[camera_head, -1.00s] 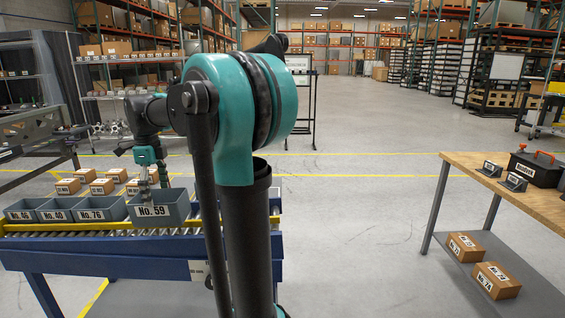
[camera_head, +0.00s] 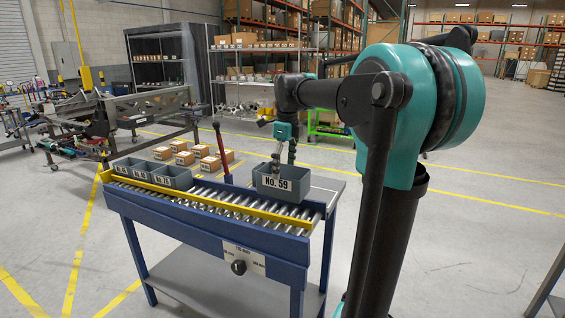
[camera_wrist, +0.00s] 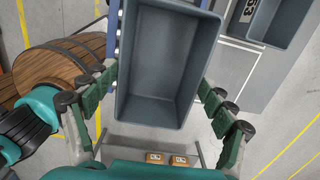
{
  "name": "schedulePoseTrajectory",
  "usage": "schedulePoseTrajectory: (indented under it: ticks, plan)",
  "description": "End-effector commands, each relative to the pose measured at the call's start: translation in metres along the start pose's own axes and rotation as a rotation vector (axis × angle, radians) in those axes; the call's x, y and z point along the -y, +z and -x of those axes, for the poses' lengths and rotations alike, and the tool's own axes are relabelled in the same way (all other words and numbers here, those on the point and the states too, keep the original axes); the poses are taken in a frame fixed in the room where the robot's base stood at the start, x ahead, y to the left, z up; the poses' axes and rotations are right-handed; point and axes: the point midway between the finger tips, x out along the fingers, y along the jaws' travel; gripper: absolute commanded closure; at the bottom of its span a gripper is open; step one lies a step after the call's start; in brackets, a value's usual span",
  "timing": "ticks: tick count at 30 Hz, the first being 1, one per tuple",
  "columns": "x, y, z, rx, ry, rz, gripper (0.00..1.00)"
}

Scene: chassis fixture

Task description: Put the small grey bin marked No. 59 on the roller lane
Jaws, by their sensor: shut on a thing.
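The small grey bin marked No. 59 (camera_head: 283,185) is at the right end of the roller lane (camera_head: 222,197), its label facing my head camera. My gripper (camera_head: 284,154) reaches down to it from behind. In the wrist view the empty, open-topped bin (camera_wrist: 165,65) lies between the two green fingers (camera_wrist: 160,96), which close on its sides. I cannot tell whether its bottom touches the rollers. Other small grey bins (camera_head: 152,173) stand in a row at the lane's left end, their labels too small to read surely.
A yellow rail (camera_head: 200,204) runs along the lane's front. Several cardboard boxes (camera_head: 180,146) sit behind the lane. The wrist view shows a wooden drum-like thing (camera_wrist: 50,75) at left and another grey bin (camera_wrist: 276,18) at upper right.

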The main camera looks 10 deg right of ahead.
Motion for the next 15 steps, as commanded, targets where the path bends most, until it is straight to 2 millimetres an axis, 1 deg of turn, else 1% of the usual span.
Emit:
schedulePoseTrajectory:
  ticks: [9, 15]
  plan:
    - [0.000, -0.002, -0.026, 0.000, 0.000, 0.000, 0.62]
    - [0.000, -0.003, -0.038, 0.000, 0.000, 0.000, 0.62]
